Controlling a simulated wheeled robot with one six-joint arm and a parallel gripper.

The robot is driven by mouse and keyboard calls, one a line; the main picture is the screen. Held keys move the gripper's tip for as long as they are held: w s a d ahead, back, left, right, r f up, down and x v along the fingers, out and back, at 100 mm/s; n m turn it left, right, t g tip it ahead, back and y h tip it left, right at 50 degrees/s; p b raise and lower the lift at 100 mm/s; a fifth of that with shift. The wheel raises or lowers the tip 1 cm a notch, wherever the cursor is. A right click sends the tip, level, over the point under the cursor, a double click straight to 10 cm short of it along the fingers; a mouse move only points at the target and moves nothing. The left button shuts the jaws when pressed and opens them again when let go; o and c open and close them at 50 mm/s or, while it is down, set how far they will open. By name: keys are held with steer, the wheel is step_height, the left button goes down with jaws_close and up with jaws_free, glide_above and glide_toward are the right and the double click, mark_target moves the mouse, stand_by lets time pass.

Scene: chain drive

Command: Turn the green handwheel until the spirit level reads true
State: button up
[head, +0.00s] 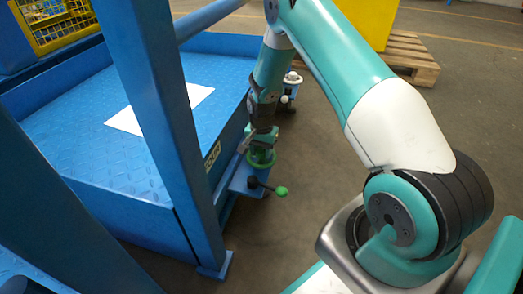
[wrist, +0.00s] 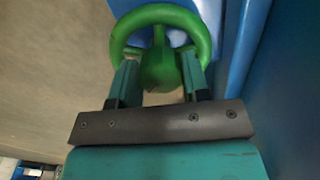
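The green handwheel (head: 262,158) sits on a blue bracket at the right side of the blue platform. In the wrist view its thick round rim (wrist: 203,22) and rounded green hub (wrist: 160,72) fill the top middle. My gripper (head: 262,142) points down onto the handwheel. In the wrist view its two teal fingers (wrist: 159,72) are apart, one on each side of the hub, and their tips overlap the wheel's ring. I cannot tell whether they press on the hub. I cannot make out the spirit level or its bubble in either view.
A black lever with a green ball end (head: 281,191) sticks out below the handwheel. A blue post (head: 165,120) stands in front of the platform (head: 75,130), where a white sheet (head: 160,107) lies. A small white-topped device (head: 291,80) stands behind. The floor right of the bracket is clear.

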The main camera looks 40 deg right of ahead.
steer(key=shift+c, duration=1)
steer(key=shift+r+n+p, duration=0.35)
steer(key=shift+n+p, duration=0.15)
steer(key=shift+p, duration=0.7)
steer(key=shift+n+p, duration=0.5)
steer(key=shift+p, duration=0.25)
steer(key=shift+n+p, duration=1)
steer(key=shift+p, duration=0.1)
steer(key=shift+f+n, duration=0.35)
steer(key=shift+n, duration=0.25)
steer(key=o, duration=0.9)
steer(key=shift+o, duration=0.2)
